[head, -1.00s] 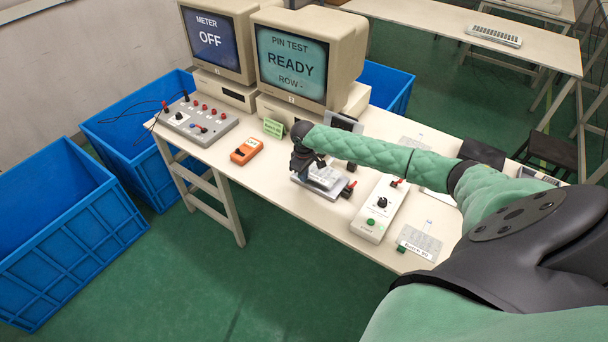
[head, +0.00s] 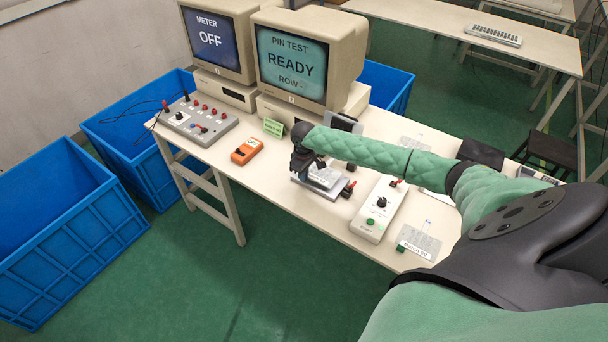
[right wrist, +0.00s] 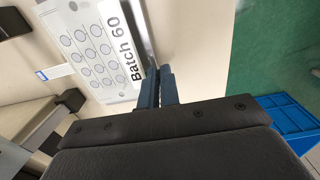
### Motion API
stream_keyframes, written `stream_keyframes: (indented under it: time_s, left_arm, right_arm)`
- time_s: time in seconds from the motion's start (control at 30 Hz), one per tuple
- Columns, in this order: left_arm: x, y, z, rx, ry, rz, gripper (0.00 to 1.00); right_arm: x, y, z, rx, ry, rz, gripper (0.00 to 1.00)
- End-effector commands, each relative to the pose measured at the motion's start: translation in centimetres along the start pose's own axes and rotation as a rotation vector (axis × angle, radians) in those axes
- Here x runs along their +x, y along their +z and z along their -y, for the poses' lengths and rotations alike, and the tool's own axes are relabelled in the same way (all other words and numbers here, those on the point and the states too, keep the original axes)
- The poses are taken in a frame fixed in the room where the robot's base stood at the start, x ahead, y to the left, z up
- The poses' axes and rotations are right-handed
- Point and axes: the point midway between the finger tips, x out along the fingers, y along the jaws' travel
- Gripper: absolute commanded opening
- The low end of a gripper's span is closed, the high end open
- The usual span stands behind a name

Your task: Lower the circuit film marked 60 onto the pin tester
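The circuit film marked Batch 60 (right wrist: 95,50), a pale sheet with rows of round key marks, shows in the right wrist view. In the head view it is a small pale patch (head: 323,174) at the pin tester (head: 322,190), a low grey block near the table's front edge. Whether the film touches the tester is unclear. My right gripper (right wrist: 160,73) has its fingers close together at the film's labelled end and appears shut on it; the gripped part is hidden. In the head view the right gripper (head: 303,170) is over the tester's left end. My left gripper is not in view.
A white control box (head: 380,208) stands right of the tester, with another labelled film (head: 418,242) beyond it. An orange meter (head: 246,151) lies to the left. The PIN TEST monitor (head: 292,65) reads READY. Blue crates (head: 75,230) stand on the floor.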

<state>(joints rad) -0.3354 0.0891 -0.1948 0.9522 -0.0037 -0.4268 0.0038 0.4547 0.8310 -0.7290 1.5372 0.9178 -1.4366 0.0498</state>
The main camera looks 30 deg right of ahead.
Motion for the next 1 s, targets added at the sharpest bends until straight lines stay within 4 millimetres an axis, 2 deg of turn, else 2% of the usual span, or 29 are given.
stream_keyframes:
  time_s: [1.0]
  left_arm:
    - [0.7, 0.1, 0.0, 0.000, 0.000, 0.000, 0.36]
  right_arm:
    - [2.1, 0.0, 0.0, 0.001, 0.000, 0.001, 0.00]
